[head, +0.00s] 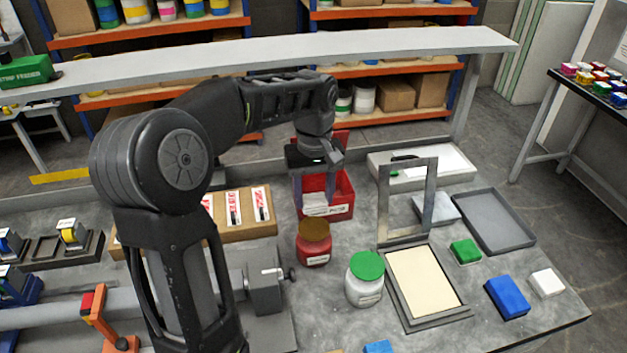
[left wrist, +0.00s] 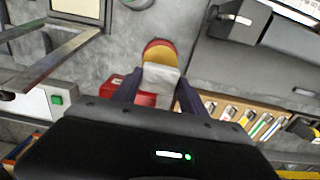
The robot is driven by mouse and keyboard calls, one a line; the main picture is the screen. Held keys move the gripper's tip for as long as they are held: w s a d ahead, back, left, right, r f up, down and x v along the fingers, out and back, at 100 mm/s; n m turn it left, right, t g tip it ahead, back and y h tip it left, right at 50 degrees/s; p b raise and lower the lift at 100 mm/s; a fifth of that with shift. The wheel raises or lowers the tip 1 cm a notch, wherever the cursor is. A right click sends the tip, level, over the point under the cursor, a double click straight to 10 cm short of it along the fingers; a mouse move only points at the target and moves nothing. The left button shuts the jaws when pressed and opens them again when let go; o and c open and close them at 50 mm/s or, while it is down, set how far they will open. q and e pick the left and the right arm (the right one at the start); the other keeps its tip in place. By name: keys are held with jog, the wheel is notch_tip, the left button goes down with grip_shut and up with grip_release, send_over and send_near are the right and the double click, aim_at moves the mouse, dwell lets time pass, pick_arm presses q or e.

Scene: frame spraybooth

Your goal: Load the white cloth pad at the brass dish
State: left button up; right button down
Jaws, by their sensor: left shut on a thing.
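My left gripper (head: 314,203) is shut on the white cloth pad (head: 315,200), in front of the red bin (head: 345,190) in the head view. In the left wrist view the pad (left wrist: 160,80) sits between the two fingertips (left wrist: 158,88). The brass dish (head: 314,228) is the round brownish-gold top on a red jar (head: 313,254), just nearer than the gripper. In the left wrist view the dish (left wrist: 158,46) shows just beyond the pad, which hides part of it. I cannot tell whether they touch. My right gripper is not in view.
A white jar with green lid (head: 366,266) stands right of the red jar. An upright grey frame (head: 383,205) and a framed cream panel (head: 425,280) are farther right. A vise (head: 262,290) is left. Green (head: 466,250) and blue (head: 507,297) blocks lie at the right.

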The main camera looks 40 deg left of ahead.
aim_at(314, 228)
pick_arm(q)
jog(key=shift+w, duration=0.1)
dwell(0.3)
jog(key=shift+f, duration=3)
jog(key=shift+f+b, duration=0.8)
jog(key=shift+f, duration=0.2)
jog(key=shift+r+p, duration=0.85)
jog(key=shift+r, duration=2.7)
